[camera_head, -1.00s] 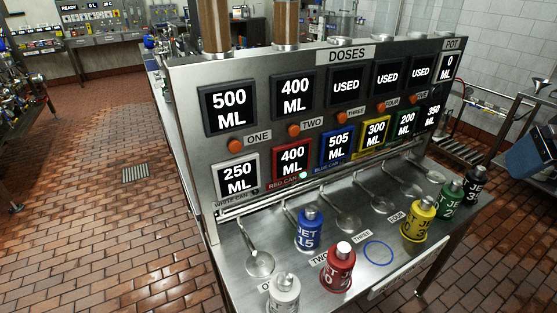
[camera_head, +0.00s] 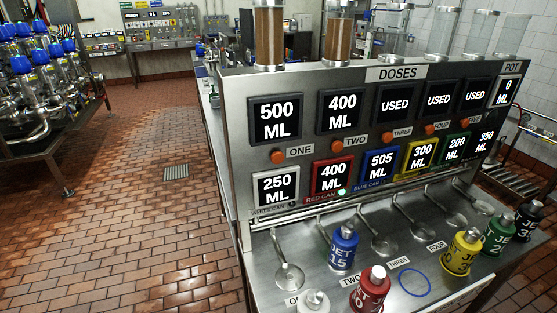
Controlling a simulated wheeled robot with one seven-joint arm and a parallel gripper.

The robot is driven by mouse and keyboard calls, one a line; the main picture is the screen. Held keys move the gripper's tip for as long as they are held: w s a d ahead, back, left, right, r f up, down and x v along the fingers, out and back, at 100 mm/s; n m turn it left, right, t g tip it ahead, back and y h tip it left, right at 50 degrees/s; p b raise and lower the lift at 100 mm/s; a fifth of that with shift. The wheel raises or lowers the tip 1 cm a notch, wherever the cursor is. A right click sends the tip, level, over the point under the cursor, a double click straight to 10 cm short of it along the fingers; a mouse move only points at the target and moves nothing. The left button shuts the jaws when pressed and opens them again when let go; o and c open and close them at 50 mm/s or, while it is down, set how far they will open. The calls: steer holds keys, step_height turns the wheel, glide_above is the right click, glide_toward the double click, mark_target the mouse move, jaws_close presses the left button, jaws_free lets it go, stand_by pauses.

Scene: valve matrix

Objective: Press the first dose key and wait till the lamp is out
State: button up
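The first dose key is an orange round button (camera_head: 277,156) beside the plate marked ONE (camera_head: 300,150), under the display reading 500 ML (camera_head: 279,121). The TWO key (camera_head: 337,146) is under the display reading 400 ML (camera_head: 340,112). The three further displays in that row read USED. A small pale green lamp (camera_head: 341,191) glows below the red display reading 400 ML (camera_head: 333,176). The other lamps are too small to make out. My gripper is not in view, and nothing touches the keys.
A steel bench (camera_head: 330,285) below the panel holds white (camera_head: 315,303), red (camera_head: 370,290), blue (camera_head: 343,248), yellow (camera_head: 462,252), green and black cans. A blue ring (camera_head: 414,283) lies empty. Brick floor (camera_head: 140,240) is free at the left; valve pipework (camera_head: 35,85) stands far left.

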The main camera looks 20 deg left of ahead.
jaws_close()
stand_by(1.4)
